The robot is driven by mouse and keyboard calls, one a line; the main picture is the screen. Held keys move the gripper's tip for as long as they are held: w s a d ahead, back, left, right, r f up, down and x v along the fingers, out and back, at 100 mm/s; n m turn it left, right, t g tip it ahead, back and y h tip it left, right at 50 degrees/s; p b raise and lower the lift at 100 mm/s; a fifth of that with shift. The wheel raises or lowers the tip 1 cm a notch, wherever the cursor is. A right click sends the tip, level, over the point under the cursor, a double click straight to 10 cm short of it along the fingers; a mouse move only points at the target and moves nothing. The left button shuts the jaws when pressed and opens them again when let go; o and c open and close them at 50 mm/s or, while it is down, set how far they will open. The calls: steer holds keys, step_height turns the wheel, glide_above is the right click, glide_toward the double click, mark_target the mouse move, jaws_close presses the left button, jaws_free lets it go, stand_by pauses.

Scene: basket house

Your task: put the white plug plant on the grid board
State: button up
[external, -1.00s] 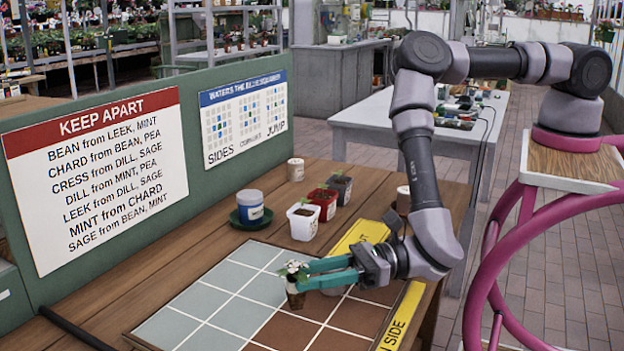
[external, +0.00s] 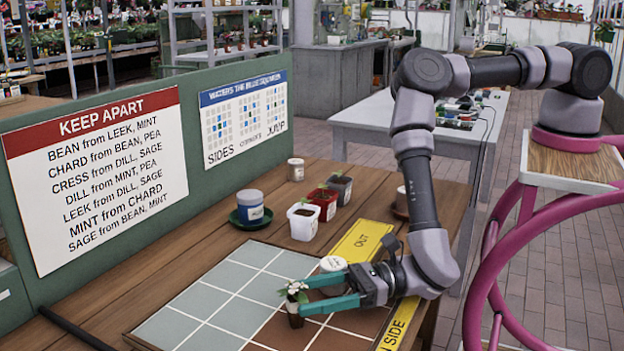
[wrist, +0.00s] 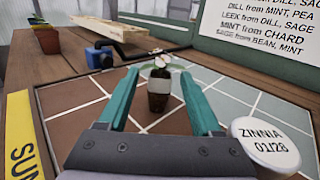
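The white plug plant (external: 296,309) has white flowers, green leaves and a brown plug with a pale band. It stands upright on a brown cell of the grid board (external: 215,303), close to the grey-blue cells. It also shows in the wrist view (wrist: 159,95). My gripper (external: 303,296) is open, with its teal fingers low over the board. In the wrist view, the fingertips (wrist: 160,72) lie either side of the plant, with a visible gap on each side. The plug's base appears to rest on the board.
A round white ZINNIA lid (wrist: 266,144) sits close beside my gripper. A white pot (external: 303,222), a red pot (external: 323,203) and a dark pot (external: 341,188) stand behind the board. A blue-grey jar (external: 250,207) sits on a green saucer. Yellow strips edge the board.

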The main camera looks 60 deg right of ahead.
steer(key=shift+r, duration=0.1)
steer(key=shift+s+d, duration=0.1)
steer(key=shift+s, duration=0.1)
steer(key=v, duration=1.1)
steer(key=shift+s+d, duration=0.2)
steer(key=shift+d, duration=0.05)
step_height(320, 180, up, 12)
steer(key=w+a+n+g+y, duration=0.2)
steer(key=w+n+y, duration=0.1)
steer(key=y, duration=0.1)
steer(key=s+d+r+n+g+y, duration=0.25)
steer(key=r+n+g, duration=0.55)
steer(key=r, duration=0.4)
steer(key=s+d+r+n+g+y, duration=0.1)
steer(key=d+r+n+g, duration=0.3)
steer(key=r+n+g, duration=0.6)
steer(key=s+d+r+t+h, duration=0.1)
steer(key=d+r+t+h, duration=0.3)
steer(key=d, duration=1.2)
steer(key=s+d+r+n+t+h, duration=0.1)
steer(key=d+r+t+h, duration=0.3)
steer(key=d, duration=1.3)
steer(key=s+d+r+t+h, duration=0.3)
steer(key=d+t+h, duration=0.3)
steer(key=d, duration=1.1)
steer(key=h, duration=0.4)
steer(key=shift+s+r+n, duration=0.2)
steer(key=shift+r+n, duration=0.1)
steer(key=shift+r, duration=0.1)
